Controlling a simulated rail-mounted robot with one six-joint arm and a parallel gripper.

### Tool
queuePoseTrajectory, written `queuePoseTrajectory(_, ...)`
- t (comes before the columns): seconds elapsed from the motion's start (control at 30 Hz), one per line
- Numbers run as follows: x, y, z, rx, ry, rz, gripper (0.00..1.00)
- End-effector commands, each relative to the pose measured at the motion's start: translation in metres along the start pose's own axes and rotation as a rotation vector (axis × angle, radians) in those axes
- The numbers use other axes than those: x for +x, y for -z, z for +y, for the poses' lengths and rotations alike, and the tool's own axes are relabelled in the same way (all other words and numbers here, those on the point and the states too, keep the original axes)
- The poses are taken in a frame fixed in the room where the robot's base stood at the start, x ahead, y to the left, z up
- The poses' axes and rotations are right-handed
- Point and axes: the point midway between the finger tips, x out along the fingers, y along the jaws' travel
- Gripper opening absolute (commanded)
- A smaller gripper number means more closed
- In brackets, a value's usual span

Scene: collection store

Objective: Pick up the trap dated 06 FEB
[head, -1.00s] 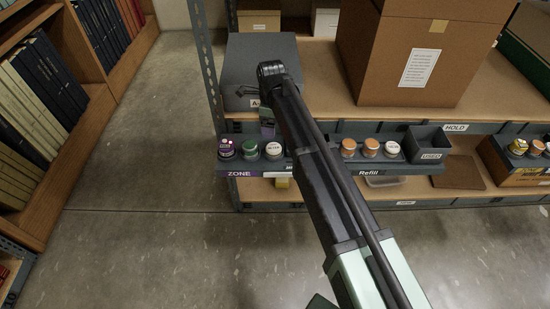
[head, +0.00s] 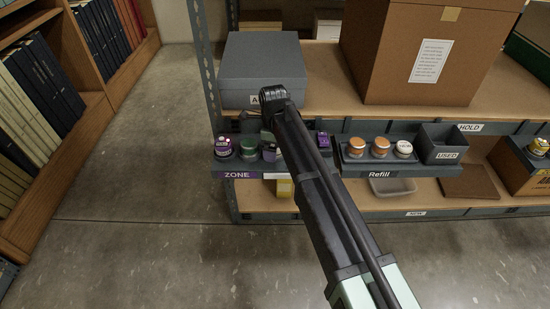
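I cannot make out a trap with a readable 06 FEB date. Small round lidded containers stand on the ZONE rack (head: 237,174): one purple and white (head: 223,146), one green-lidded (head: 249,147), and one partly hidden by my arm (head: 270,153). A purple item (head: 324,141) shows at the rack's right end, just past my arm. My arm reaches up to the rack, and my gripper (head: 250,123) is mostly hidden behind the wrist, near the containers. Its fingers cannot be made out, nor whether it holds anything.
The Refill rack (head: 405,171) holds orange- and white-lidded jars, with a grey USED bin (head: 438,142) on its right. A grey box (head: 264,64) and a large brown carton (head: 420,50) stand on the shelf above. A bookcase (head: 95,140) is at left; the floor between is clear.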

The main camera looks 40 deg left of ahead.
Motion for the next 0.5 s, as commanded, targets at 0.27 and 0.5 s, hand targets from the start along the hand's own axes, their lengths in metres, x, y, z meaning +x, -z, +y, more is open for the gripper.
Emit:
queuePoseTrajectory(0.27, -0.0028, 0.0, 0.0, 0.0, 0.0, 0.0, 0.68)
queuePoseTrajectory(0.5, -0.0028, 0.0001, 0.0, 0.0, 0.0, 0.0, 0.34)
